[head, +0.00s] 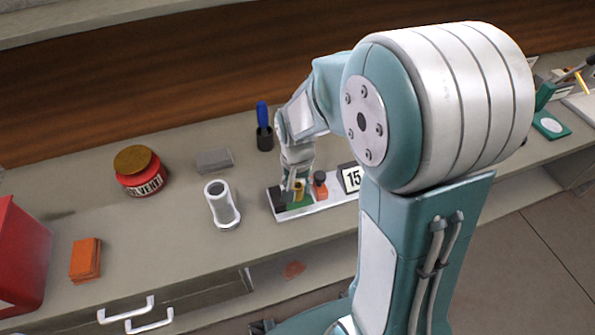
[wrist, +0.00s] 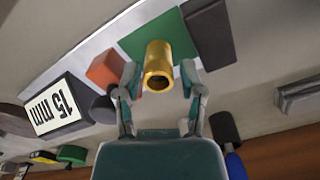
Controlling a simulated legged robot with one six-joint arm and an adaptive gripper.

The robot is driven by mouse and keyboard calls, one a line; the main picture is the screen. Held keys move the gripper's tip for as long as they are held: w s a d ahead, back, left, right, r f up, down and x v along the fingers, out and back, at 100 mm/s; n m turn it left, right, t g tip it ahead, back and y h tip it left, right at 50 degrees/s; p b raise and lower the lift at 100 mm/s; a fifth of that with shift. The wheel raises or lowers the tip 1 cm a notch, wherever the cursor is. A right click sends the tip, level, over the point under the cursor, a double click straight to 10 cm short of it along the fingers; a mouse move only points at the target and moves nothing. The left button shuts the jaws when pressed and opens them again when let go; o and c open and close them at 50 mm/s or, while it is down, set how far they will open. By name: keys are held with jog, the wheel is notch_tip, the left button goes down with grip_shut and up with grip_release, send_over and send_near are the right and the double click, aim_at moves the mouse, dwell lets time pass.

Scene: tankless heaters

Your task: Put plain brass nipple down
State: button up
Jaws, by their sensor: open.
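The plain brass nipple (wrist: 158,58) is a short golden tube, its open end facing the camera in the wrist view. It appears to stand on a green pad (wrist: 143,36) on a pale strip-like tray (head: 322,201). In the head view the nipple (head: 299,188) is a small yellow spot, partly hidden by my gripper. My gripper (wrist: 158,74) is open, one finger on each side of the nipple, with visible gaps at the fingertips. The gripper (head: 291,184) is low over the tray's left end in the head view.
On the tray are a dark block (wrist: 209,34), an orange block (wrist: 106,69) and a "15 mm" sign (head: 352,178).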

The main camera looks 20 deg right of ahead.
aim_at(298, 185)
notch_tip(298, 185, up, 11)
jog(key=s+r+n+t, duration=0.5)
jog(key=s+r, duration=0.2)
jog(key=s, duration=0.7)
jog(key=shift+r+t, duration=0.2)
jog(key=shift+t, duration=0.1)
jog(key=shift+d, duration=0.1)
